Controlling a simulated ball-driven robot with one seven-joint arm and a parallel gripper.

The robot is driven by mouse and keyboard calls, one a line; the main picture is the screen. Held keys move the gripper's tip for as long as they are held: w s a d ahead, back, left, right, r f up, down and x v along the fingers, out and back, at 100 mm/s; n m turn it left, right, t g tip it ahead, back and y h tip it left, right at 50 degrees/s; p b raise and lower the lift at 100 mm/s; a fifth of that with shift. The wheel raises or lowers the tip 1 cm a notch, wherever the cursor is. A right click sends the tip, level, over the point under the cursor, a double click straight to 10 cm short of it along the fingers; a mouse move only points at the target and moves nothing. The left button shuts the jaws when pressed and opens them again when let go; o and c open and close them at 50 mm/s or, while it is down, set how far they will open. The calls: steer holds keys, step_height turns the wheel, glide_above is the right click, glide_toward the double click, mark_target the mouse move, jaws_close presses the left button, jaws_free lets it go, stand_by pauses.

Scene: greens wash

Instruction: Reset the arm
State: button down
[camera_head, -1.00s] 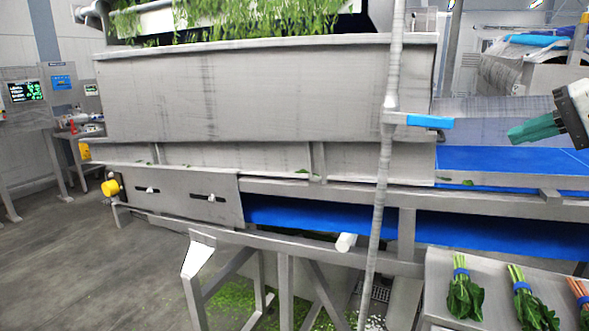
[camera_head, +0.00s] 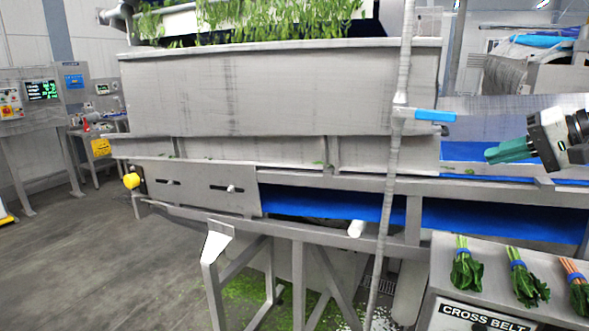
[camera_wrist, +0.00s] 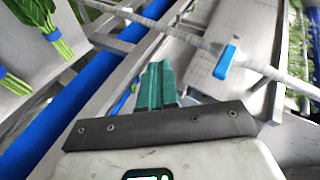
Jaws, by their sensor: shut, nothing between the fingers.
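My gripper (camera_head: 492,153) is at the right of the head view, with green fingers pointing left. It is shut and empty, in front of the blue belt and to the right of the vertical pipe. In the wrist view my gripper (camera_wrist: 158,68) shows its green fingers together, with nothing between them. The pipe (camera_wrist: 195,38) with its blue valve handle (camera_wrist: 226,62) lies beyond the fingertips there.
The pipe (camera_head: 392,200) with the blue handle (camera_head: 435,116) stands left of my gripper. A metal stand (camera_head: 450,290) labelled "CROSS BELT" holds bunched greens (camera_head: 467,268). The blue belt (camera_head: 480,218) runs behind it. Open floor (camera_head: 100,260) lies at left.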

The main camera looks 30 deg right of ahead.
steer(key=w+a+f+n, duration=0.1)
steer(key=w+a+f, duration=0.25)
steer(key=f, duration=0.25)
steer(key=w+a+f+g+y, duration=0.1)
steer(key=w+a+f, duration=0.25)
steer(key=f, duration=0.25)
steer(key=w+a+f+n, duration=0.1)
steer(key=w+a+f, duration=0.25)
steer(key=f, duration=0.25)
steer(key=s+a+f+n+g, duration=0.1)
steer(key=a+f+n+g, duration=0.1)
steer(key=a+f, duration=1.05)
steer(key=s+a+f+n+g, duration=0.2)
steer(key=s+a+f, duration=0.3)
steer(key=f, duration=0.3)
steer(key=s+a+f+n+g, duration=0.1)
steer(key=s+a+f+g, duration=0.1)
steer(key=s+a+f, duration=0.4)
steer(key=s+f+n+g+h, duration=0.1)
steer(key=s+f+n+g, duration=0.1)
steer(key=s, duration=0.5)
steer(key=s+f+n+g+h, duration=0.1)
steer(key=s+f+n+h, duration=0.1)
steer(key=s+f, duration=0.2)
steer(key=s, duration=0.3)
steer(key=shift+a+f+g, duration=0.15)
steer(key=shift+f+g, duration=0.2)
steer(key=shift+g, duration=0.05)
steer(key=shift+w, duration=0.1)
